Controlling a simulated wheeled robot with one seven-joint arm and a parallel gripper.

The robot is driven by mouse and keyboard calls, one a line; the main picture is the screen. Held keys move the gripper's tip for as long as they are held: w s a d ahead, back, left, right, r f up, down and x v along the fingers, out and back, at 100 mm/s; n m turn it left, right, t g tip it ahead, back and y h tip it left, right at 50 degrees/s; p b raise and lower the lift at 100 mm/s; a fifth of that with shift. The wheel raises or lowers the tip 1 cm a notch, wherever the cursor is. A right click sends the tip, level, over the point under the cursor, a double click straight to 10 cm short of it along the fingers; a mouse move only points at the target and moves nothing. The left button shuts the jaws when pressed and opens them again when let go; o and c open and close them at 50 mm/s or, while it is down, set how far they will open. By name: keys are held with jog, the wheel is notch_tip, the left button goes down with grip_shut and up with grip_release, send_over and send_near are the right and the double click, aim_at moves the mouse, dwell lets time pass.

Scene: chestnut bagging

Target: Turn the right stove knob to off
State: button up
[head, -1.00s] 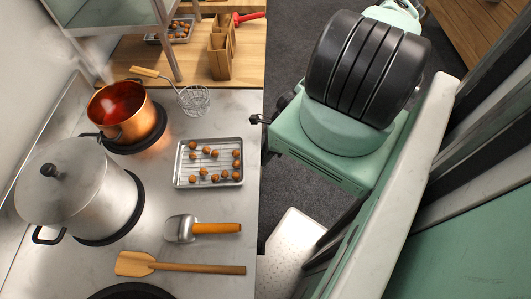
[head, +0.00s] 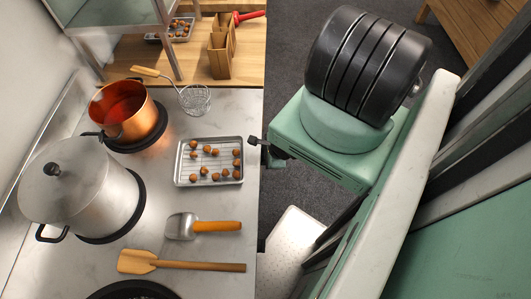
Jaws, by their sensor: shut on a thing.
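The right stove knob itself does not show; the stove's front face is hidden below the counter edge and my arm. My gripper (head: 272,150) shows only as a dark part at the front edge of the stove top, beside the tray. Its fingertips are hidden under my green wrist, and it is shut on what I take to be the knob. A large lidded steel pot (head: 85,195) stands on the burner nearer to me.
A rack tray of chestnuts (head: 180,166), a scoop (head: 203,226) and a wooden spatula (head: 185,266) lie along the stove top's right side. A wire skimmer (head: 195,98) lies behind. Another burner (head: 130,291) is partly visible at the bottom. Dark floor lies right of the counter.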

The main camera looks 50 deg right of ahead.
jog(key=shift+a+t+h, duration=0.1)
jog(key=shift+t+h, duration=0.2)
jog(key=shift+h, duration=0.2)
jog(key=shift+f, duration=0.1)
jog(key=o, duration=1)
jog(key=p+v, duration=0.9)
jog(key=v, duration=0.8)
jog(key=shift+s+p, duration=0.3)
jog(key=shift+p, duration=0.05)
